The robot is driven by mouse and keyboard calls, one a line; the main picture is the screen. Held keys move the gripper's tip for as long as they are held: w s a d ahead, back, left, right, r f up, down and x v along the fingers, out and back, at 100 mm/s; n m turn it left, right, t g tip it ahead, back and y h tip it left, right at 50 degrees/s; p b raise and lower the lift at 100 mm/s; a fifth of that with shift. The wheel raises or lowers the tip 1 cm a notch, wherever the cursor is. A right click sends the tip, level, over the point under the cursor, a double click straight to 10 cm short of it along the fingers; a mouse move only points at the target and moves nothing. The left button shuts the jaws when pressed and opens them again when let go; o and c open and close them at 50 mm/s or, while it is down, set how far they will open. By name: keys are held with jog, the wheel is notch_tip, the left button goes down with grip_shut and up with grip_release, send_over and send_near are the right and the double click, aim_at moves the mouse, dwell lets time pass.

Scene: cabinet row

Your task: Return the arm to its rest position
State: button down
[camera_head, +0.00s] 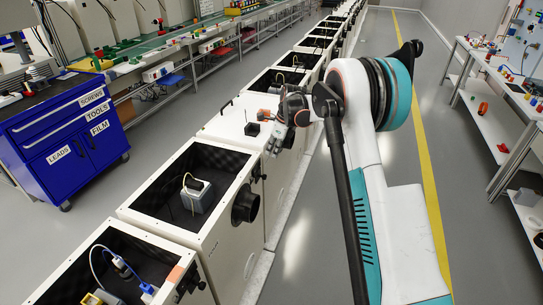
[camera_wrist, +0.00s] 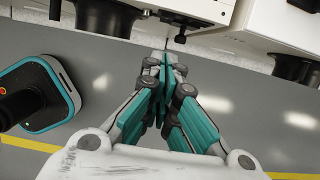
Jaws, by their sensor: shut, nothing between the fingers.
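My arm is bent, with its white and teal links (camera_head: 385,190) filling the right middle of the head view. My gripper (camera_head: 283,125) is beside the row of white cabinets, near a cabinet with a closed lid (camera_head: 225,125). In the wrist view my gripper (camera_wrist: 167,68) points toward a cabinet front at the top, its teal fingers together and nothing between them. Whether the fingertips touch the cabinet front cannot be told.
Open black-lined cabinets (camera_head: 165,225) run along the left, with black round ports (camera_head: 247,205) on their fronts. A blue tool cart (camera_head: 65,135) stands at far left. A workbench (camera_head: 490,80) stands at right. The grey aisle with a yellow line (camera_head: 430,170) is clear.

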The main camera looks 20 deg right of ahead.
jog(key=shift+r, duration=0.25)
jog(key=s+a+r+n+t+h, duration=0.25)
jog(key=s+r+n, duration=0.95)
jog(key=s+r, duration=0.9)
jog(key=s+a+f+n+t, duration=0.1)
jog(key=s+f+n+t, duration=0.1)
jog(key=s+n, duration=1.1)
jog(key=s+t, duration=0.1)
jog(key=s, duration=1)
jog(key=shift+a+f, duration=0.2)
jog(key=shift+f, duration=0.2)
jog(key=shift+s, duration=0.1)
